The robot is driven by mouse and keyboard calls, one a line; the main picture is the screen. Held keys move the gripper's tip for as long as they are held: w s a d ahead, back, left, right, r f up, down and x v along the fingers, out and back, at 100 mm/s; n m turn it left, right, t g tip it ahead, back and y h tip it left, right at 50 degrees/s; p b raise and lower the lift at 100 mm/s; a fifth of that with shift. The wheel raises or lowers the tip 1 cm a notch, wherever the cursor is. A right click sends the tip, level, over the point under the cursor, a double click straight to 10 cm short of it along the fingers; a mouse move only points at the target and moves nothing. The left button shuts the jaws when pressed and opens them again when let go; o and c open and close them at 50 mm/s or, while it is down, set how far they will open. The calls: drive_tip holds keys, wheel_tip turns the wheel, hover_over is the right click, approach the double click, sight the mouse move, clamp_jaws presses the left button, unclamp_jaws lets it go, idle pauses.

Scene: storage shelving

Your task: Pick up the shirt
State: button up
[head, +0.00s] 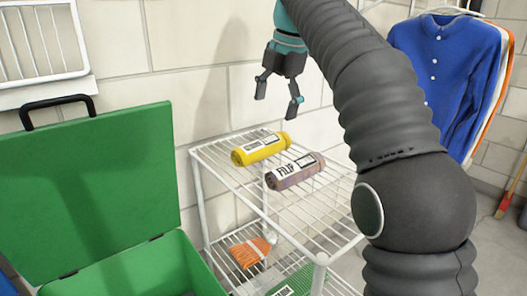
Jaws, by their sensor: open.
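A blue buttoned shirt (440,68) hangs from a rail at the upper right, with white and orange garments behind it. My arm partly covers its left side. On the wire shelf (335,207) lie a yellow roll (261,149) and a brownish-purple roll (296,171), both with white labels. They look like rolled cloth, but I cannot tell whether either is a shirt. My gripper (278,100) is open and empty, pointing down. It appears above the two rolls, apart from them, and well left of the hanging shirt.
A green box (150,270) with its lid (90,190) raised stands at the left. An orange item (250,252) and a green item (298,283) lie on the lower wire shelf. A white block wall is behind. A white wire rack (40,45) is at the upper left.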

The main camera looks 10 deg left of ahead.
sight(263, 140)
drive_tip(key=b+x, duration=0.1)
drive_tip(key=x, duration=0.2)
drive_tip(key=b+x, duration=0.1)
drive_tip(key=x, duration=0.3)
drive_tip(key=a+b+x, duration=0.1)
drive_tip(key=x, duration=0.3)
drive_tip(key=shift+b, duration=0.4)
drive_tip(key=shift+d, duration=0.1)
drive_tip(key=c, duration=1.4)
drive_tip(key=shift+o, duration=0.2)
drive_tip(key=shift+r+p, duration=0.35)
drive_tip(key=shift+r, duration=0.1)
drive_tip(key=v, duration=0.1)
drive_tip(key=p+v, duration=0.1)
drive_tip(key=v, duration=0.1)
drive_tip(key=shift+w+a+r+p, duration=0.2)
drive_tip(key=shift+a+r+p, duration=0.05)
drive_tip(key=shift+a+p, duration=0.1)
drive_tip(key=s+d+r, duration=0.5)
drive_tip(key=d+r, duration=0.1)
drive_tip(key=d, duration=0.4)
drive_tip(key=shift+s+d+r, duration=0.2)
drive_tip(key=shift+s+r, duration=0.05)
drive_tip(key=shift+r, duration=0.1)
